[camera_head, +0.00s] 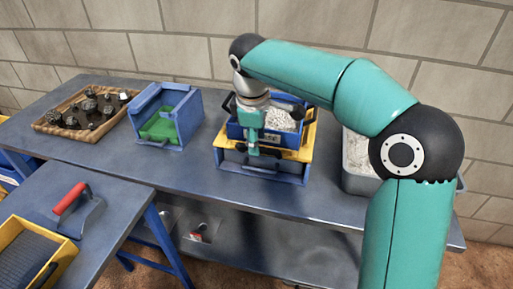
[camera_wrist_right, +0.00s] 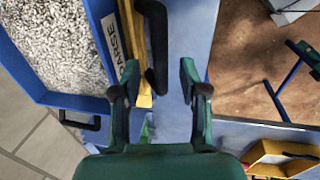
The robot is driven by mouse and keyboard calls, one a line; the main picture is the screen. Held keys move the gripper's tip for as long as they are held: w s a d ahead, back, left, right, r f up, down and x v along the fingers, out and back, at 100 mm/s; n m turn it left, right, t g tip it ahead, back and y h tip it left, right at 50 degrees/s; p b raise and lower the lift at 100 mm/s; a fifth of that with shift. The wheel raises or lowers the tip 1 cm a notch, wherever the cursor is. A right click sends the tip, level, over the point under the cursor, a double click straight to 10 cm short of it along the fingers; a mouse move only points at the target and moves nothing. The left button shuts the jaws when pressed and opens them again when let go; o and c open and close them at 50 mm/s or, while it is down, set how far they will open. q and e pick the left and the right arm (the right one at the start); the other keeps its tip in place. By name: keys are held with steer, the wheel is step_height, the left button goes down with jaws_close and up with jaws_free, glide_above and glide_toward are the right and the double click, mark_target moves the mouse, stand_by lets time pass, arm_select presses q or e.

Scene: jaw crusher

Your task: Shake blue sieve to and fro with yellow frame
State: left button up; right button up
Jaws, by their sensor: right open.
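The blue sieve (camera_head: 283,119) holds pale grey gravel and sits in the yellow frame (camera_head: 305,143) on a blue box. My right gripper (camera_head: 262,150) is at the sieve's front side, pointing down. Its fingers (camera_wrist_right: 160,75) are open, with the handle's end near the gap between them; whether they touch it I cannot tell. My left gripper is out of view.
A blue box with a green inside (camera_head: 165,122) and a wooden tray of dark rocks (camera_head: 82,112) stand left on the table. A grey bin of gravel (camera_head: 357,160) stands right, partly behind my arm. A red-handled tool (camera_head: 72,197) lies on the front-left table.

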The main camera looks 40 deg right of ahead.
steer(key=shift+w+d+f, duration=0.15)
steer(key=shift+f, duration=0.9)
jaws_close()
